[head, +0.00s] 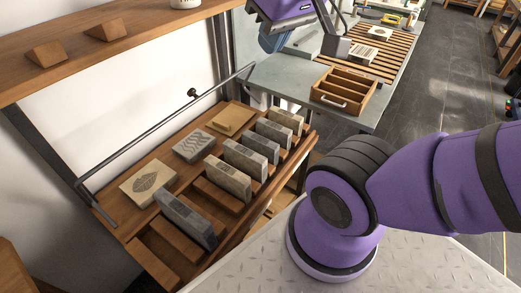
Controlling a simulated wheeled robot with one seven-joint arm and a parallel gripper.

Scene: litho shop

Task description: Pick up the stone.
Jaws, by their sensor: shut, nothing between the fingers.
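Several stones stand on edge in a slotted wooden rack below the wall. The nearest is a dark grey stone (185,218); behind it are a paler grey stone (228,178), another grey stone (245,159), and more toward the back right. Beside them, a cream stone with a leaf drawing (148,183) and a grey stone with wavy lines (194,145) lie flat. Which stone is meant cannot be told.
A rail (150,142) runs along the wall side of the rack. A wooden shelf (120,50) with two wedge blocks overhangs it. A wooden drawer tray (343,90) sits on the grey table (284,76) behind. Open floor (440,80) lies right of that table.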

